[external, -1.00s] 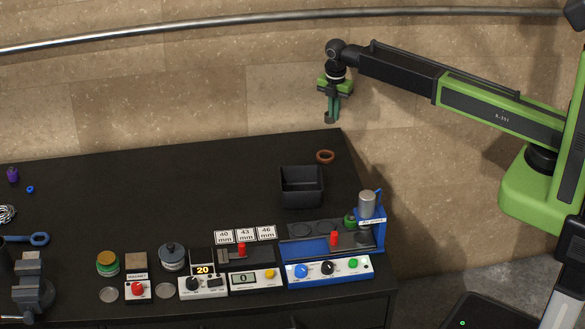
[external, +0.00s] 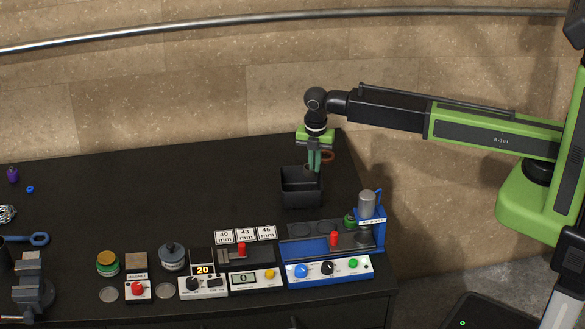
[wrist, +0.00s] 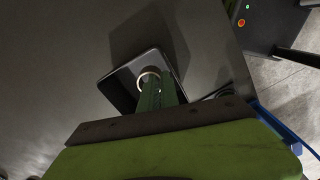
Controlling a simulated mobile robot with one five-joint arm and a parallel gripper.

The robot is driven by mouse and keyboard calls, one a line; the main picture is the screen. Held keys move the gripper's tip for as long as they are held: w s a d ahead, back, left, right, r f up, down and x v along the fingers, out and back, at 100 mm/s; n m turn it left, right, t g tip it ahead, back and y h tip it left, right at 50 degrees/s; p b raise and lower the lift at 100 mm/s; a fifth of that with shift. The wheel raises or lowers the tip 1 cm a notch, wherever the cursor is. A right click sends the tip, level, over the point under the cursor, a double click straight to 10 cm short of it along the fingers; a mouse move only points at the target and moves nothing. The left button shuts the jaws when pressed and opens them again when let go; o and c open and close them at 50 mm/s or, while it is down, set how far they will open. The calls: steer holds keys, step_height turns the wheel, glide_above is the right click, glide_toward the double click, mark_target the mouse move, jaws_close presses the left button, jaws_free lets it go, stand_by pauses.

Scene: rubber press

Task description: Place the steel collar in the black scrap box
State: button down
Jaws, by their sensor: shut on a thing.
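The steel collar (wrist: 149,74) is a small pale ring at the tips of my gripper (wrist: 154,84) in the wrist view, and the fingers are shut on it. The black scrap box (external: 302,201) is an open box near the back right of the bench. In the wrist view its rim (wrist: 114,90) surrounds the collar and the fingertips. In the external view my gripper (external: 314,169) points straight down at the box's back right part. The collar cannot be made out there, and its exact height against the rim is unclear.
A brown ring (external: 329,156) lies on the bench just behind my gripper. In front of the box stands a blue press unit (external: 330,269) with a steel cylinder (external: 368,204) at its right. The dark bench (external: 150,200) left of the box is clear.

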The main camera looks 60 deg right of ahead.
mark_target(306, 175)
steer(key=a, duration=0.1)
steer(key=a+f, duration=0.1)
steer(key=a+f+b, duration=0.1)
steer(key=shift+w+a+f, duration=0.1)
steer(key=shift+w+f, duration=0.05)
steer(key=shift+w, duration=0.15)
steer(key=shift+a, duration=0.3)
step_height(306, 175, down, 4)
steer(key=b, duration=0.4)
steer(key=shift+f+b, duration=0.2)
steer(key=shift+b, duration=0.1)
steer(key=shift+r, duration=0.25)
steer(key=shift+f, duration=0.2)
steer(key=c, duration=1.6)
jaws_free()
steer(key=shift+r, duration=0.15)
